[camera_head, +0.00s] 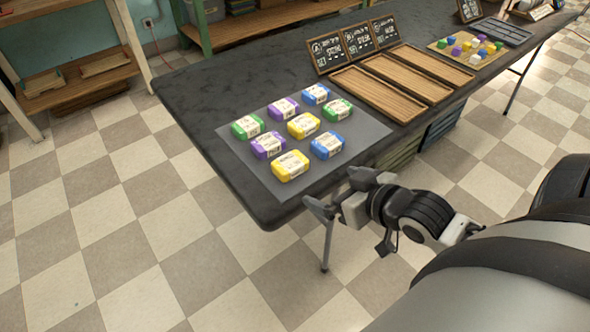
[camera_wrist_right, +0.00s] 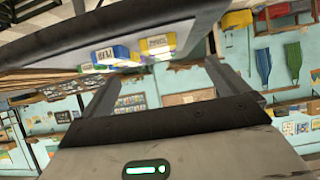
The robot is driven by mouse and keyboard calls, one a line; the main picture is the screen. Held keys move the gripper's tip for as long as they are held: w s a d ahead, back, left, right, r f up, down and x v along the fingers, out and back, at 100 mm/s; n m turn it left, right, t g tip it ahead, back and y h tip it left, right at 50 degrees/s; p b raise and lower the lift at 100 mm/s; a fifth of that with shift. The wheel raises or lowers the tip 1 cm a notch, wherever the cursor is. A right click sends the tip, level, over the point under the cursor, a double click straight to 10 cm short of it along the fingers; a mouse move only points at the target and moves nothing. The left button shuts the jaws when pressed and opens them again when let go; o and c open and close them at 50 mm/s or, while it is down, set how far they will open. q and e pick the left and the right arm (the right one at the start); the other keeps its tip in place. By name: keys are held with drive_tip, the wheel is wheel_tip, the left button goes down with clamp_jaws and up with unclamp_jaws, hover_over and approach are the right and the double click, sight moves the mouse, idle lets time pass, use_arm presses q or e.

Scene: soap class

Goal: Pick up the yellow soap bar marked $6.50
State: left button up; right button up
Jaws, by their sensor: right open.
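Several wrapped soap bars lie on a grey mat (camera_head: 357,133) at the near end of the dark table. Two are yellow: a near yellow bar (camera_head: 290,166) at the mat's front edge, and a far yellow bar (camera_head: 303,125) amid the others. Their labels are too small to read, so I cannot tell which is marked $6.50. My right gripper (camera_head: 339,191) is open and empty, off the table's front edge, to the right of and apart from the near yellow bar. In the right wrist view, a yellow-and-white bar (camera_wrist_right: 158,43) shows beyond the fingers. My left gripper is not in view.
Green (camera_head: 247,126), purple (camera_head: 268,145) and blue (camera_head: 327,145) bars sit close around the yellow ones. Empty wooden trays (camera_head: 377,93) and small price boards (camera_head: 327,52) stand to the right. The table's left part (camera_head: 210,85) is clear.

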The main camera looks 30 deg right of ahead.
drive_tip(key=w, duration=0.2)
approach(292, 163)
drive_tip(key=b+x, duration=0.1)
drive_tip(key=x, duration=0.2)
drive_tip(key=shift+s+f, duration=0.1)
drive_tip(key=shift+f, duration=0.1)
drive_tip(key=shift+x, duration=3.1)
drive_tip(key=shift+r, duration=0.2)
drive_tip(key=c, duration=1.1)
